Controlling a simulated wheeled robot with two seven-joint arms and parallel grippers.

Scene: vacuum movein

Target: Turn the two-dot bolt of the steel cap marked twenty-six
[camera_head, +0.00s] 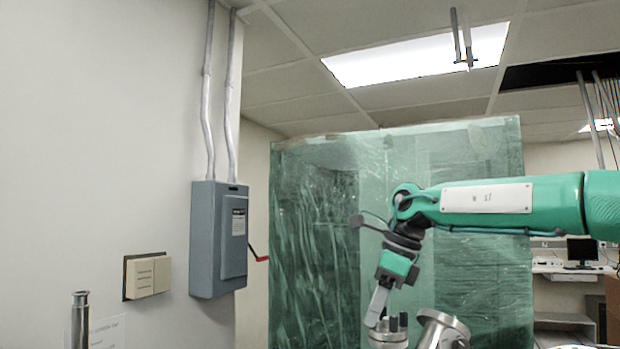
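My green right arm comes in from the right, and its gripper (376,316) points down at the bottom centre. One pale finger shows edge-on, so I cannot tell whether it is open or shut. Its tip is at or just above a steel fitting (388,338) with several dark upright bolts (398,322) on top, cut off by the bottom edge. I cannot tell whether the finger touches a bolt. A second steel piece with a tilted round flange (445,325) stands just right of it. No number twenty-six or dot marks are readable. My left gripper is not in view.
A translucent green plastic sheet (315,230) hangs behind the arm. A grey electrical box (218,240) with a red lever (262,259) is on the left wall. A steel pipe end (80,315) stands at lower left. A desk with a monitor (581,250) is far right.

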